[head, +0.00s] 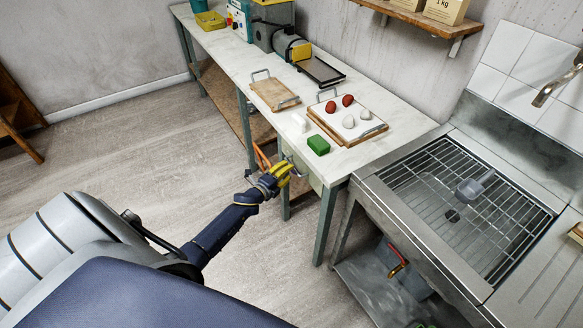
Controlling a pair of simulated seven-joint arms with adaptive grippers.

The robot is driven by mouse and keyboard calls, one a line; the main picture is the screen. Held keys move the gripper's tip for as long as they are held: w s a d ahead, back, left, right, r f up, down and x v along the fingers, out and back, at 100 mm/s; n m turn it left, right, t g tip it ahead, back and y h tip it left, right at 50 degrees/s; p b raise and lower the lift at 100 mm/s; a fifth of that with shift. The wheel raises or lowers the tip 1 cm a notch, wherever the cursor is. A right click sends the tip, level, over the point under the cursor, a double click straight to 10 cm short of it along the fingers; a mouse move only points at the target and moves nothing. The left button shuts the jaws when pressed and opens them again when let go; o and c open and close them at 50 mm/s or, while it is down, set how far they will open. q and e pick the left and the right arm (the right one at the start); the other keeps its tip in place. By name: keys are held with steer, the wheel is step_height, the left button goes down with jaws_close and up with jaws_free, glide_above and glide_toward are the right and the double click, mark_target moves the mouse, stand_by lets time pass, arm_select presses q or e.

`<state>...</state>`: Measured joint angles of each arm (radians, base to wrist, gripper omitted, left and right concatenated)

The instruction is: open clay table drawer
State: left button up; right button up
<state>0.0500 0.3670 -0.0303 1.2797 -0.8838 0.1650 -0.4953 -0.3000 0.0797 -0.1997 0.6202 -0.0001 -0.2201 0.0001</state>
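The clay table (221,58) is long and pale-topped with grey-green legs, running along the wall. A pale drawer front (313,182) shows under its near end, by the front leg, with a small grey handle (299,171). How far the drawer stands out cannot be told. My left gripper (288,171), dark with yellow fingers, is at the drawer front, right at the handle. It partly hides the handle, and I cannot tell whether the fingers have closed on it. My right gripper is not in view.
On the table are a green block (318,145), a tray (372,132) with red and white lumps, a wooden board (275,94) and a machine (290,45). A metal sink (405,215) stands close at right. The floor (130,140) at left is clear.

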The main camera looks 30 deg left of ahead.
arm_select(q)
steer(key=shift+w+d+f, duration=0.1)
steer(key=shift+w+f, duration=0.1)
steer(key=shift+w, duration=0.7)
steer(key=shift+w+d+f, duration=0.1)
steer(key=shift+w+f, duration=0.05)
steer(key=shift+w, duration=0.75)
steer(key=shift+o, duration=0.5)
jaws_close()
